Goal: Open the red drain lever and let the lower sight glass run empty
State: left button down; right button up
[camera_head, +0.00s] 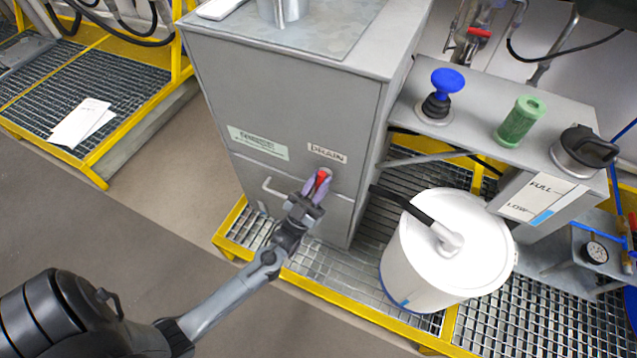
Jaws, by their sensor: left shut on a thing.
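The red drain lever (321,177) is on the front of the grey cabinet (290,110), just below the label reading DRAIN (327,152). My left gripper (316,186) is shut on the lever, its fingers on both sides of the red part. The fingers hide much of the lever and its mount. A sight strip marked FULL and LOW (537,197) shows at the right, with blue at its lower end. I cannot tell whether this is the lower sight glass. My right gripper is not in view.
A white lidded drum (440,262) with a black hose stands right of the cabinet on the grating. A grey shelf (475,145) above it holds a blue-topped plunger (446,82), a green cylinder (519,121) and a black-handled lid (584,150). Bare floor lies left of the cabinet.

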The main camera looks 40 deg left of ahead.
pick_arm(q)
jog(key=shift+f+n+y, duration=0.15)
jog(key=shift+n+y, duration=0.75)
jog(key=shift+n, duration=0.3)
jog(key=c, duration=1.2)
grip_release()
jog(key=shift+o, duration=0.5)
jog(key=shift+w, duration=0.15)
jog(key=p+v, duration=0.1)
jog(key=v, duration=0.9)
jog(key=shift+s+f, duration=0.25)
jog(key=shift+s, duration=0.05)
jog(key=shift+d+r, duration=0.1)
jog(key=shift+d, duration=0.05)
